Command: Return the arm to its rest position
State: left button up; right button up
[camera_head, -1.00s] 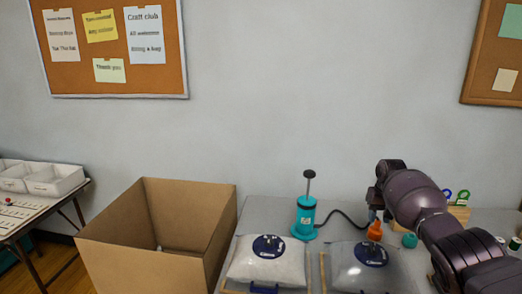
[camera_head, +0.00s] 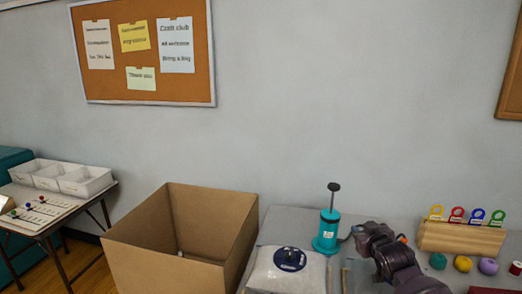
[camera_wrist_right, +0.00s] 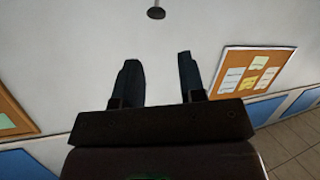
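My right arm (camera_head: 385,260) comes in from the lower right of the head view, over the table beside the teal pump. Its fingertips are hard to make out there. In the right wrist view, my right gripper (camera_wrist_right: 158,78) has its two dark fingers spread apart with only pale wall between them. It is open and empty. My left gripper is not in view.
The teal pump (camera_head: 327,230) and a filled clear bag (camera_head: 286,272) are left of my arm. A wooden rack (camera_head: 462,237) with coloured rings and several small balls stand to its right.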

jog(key=s+f+m+g, duration=0.1)
jog(key=s+f, duration=0.6)
jog(key=s, duration=0.6)
jog(key=s+a+f+g, duration=0.1)
jog(key=s+f, duration=0.6)
jog(key=s, duration=0.6)
jog(key=s+f+m+g, duration=0.1)
jog(key=s+f, duration=0.5)
jog(key=s, duration=0.7)
jog(key=shift+a+f+m+h, duration=0.3)
jog(key=shift+a+f+h, duration=0.1)
